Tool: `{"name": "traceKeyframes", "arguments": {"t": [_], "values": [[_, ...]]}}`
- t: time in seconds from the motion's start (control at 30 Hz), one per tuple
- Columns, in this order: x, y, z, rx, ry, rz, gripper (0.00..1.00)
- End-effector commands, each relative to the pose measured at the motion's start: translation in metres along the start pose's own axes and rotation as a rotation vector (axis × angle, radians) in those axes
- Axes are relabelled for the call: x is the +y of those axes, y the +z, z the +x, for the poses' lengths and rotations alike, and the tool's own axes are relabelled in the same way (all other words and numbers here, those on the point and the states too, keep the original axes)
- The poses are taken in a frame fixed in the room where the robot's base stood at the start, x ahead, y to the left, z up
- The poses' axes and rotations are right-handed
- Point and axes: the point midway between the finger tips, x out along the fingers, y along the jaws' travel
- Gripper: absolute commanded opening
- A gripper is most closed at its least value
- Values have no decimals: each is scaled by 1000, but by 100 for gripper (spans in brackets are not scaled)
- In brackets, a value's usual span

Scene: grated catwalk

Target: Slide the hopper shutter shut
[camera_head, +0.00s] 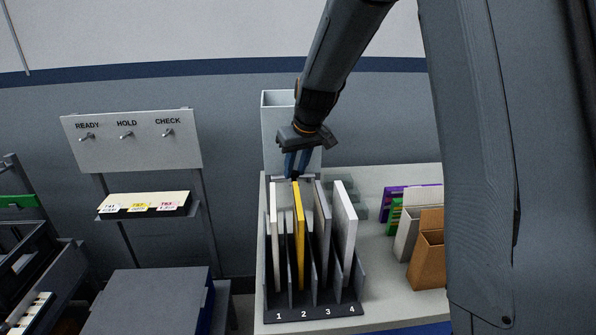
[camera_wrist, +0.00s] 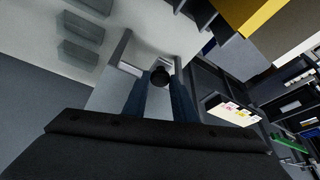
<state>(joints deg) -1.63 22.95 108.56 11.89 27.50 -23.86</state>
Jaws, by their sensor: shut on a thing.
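The hopper (camera_head: 278,128) is a tall, pale grey box with an open top, standing at the back of the bench behind my gripper. My gripper (camera_head: 295,174) points down at the hopper's lower front, between short pale brackets. In the wrist view, the blue fingers of my gripper (camera_wrist: 160,84) are shut on a dark round knob (camera_wrist: 160,75), which looks like the shutter's knob. A pale bracket (camera_wrist: 122,49) shows beside it. The shutter plate is largely hidden by my gripper and the upright boards, so I cannot tell how far open it is.
A numbered rack (camera_head: 312,312) with white, yellow and grey upright boards (camera_head: 298,235) stands close in front of my gripper. Brown and grey bins (camera_head: 428,245) are to the right. A sign board (camera_head: 130,140) with hooks and a label shelf (camera_head: 150,205) stand left.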

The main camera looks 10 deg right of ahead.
Motion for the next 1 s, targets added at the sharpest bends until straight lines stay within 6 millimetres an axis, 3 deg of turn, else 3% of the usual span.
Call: {"name": "traceKeyframes", "arguments": {"t": [0.17, 0.2, 0.3, 0.67, 1.0], "values": [[3, -4, -1, 12, 5, 2, 2], [3, -5, -1, 13, 5, 2, 32], [2, -4, -1, 11, 5, 2, 43], [2, -3, -6, 9, 3, 2, 43], [2, -3, -54, 11, 4, 1, 43]]}}
